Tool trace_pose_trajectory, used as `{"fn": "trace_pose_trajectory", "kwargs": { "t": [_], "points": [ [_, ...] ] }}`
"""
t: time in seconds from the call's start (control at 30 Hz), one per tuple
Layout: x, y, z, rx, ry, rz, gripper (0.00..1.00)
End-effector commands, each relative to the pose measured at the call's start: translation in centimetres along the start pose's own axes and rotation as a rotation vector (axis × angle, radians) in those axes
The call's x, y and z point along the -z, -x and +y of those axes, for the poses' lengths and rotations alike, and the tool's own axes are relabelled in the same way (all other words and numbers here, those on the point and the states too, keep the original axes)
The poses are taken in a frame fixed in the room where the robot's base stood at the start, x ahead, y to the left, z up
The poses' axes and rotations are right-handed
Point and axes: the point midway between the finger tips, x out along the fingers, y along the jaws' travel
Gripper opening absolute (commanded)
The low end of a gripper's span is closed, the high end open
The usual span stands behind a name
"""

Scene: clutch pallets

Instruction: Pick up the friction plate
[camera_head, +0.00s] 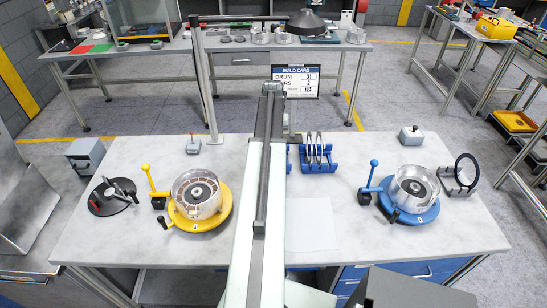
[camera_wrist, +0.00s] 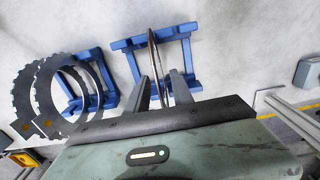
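In the wrist view a thin ring-shaped plate (camera_wrist: 155,62) stands nearly edge-on in a blue rack (camera_wrist: 184,32). My gripper (camera_wrist: 161,76) has its two fingers apart, one on each side of this plate, with gaps seeming to show. I cannot tell which plate type is the friction plate. In the head view upright plates (camera_head: 318,147) stand in a blue rack (camera_head: 319,168); my arm hides my gripper and part of the rack area.
A yellow-based drum (camera_head: 196,193) stands left on the bench (camera_head: 130,240) and a blue-based drum (camera_head: 412,187) right. A black ring (camera_head: 467,170) stands at far right. A build card (camera_head: 295,80) is behind the racks. The pale mat (camera_head: 309,225) is bare.

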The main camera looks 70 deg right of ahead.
Motion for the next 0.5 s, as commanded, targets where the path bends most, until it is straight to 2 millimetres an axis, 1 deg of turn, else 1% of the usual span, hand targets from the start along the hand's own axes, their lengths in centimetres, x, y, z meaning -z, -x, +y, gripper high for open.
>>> {"fn": "trace_pose_trajectory", "kwargs": {
  "t": [0.03, 0.2, 0.23, 0.27, 0.3, 0.33, 0.5],
  "points": [
    [0.0, -0.47, 0.02, 0.0, 0.0, 0.0, 0.28],
    [0.0, -0.12, 0.04, 0.0, 0.0, 0.0, 0.28],
    [-0.01, -0.12, 0.04, 0.0, 0.0, 0.0, 0.23],
    [-0.01, -0.11, 0.04, 0.0, 0.0, 0.0, 0.14],
    [-0.01, -0.11, 0.05, 0.0, 0.0, 0.0, 0.03],
    [-0.01, -0.11, 0.05, 0.0, -0.001, 0.0, 0.0],
    [-0.01, -0.11, 0.08, 0.0, -0.001, 0.0, 0.0]
  ]
}}
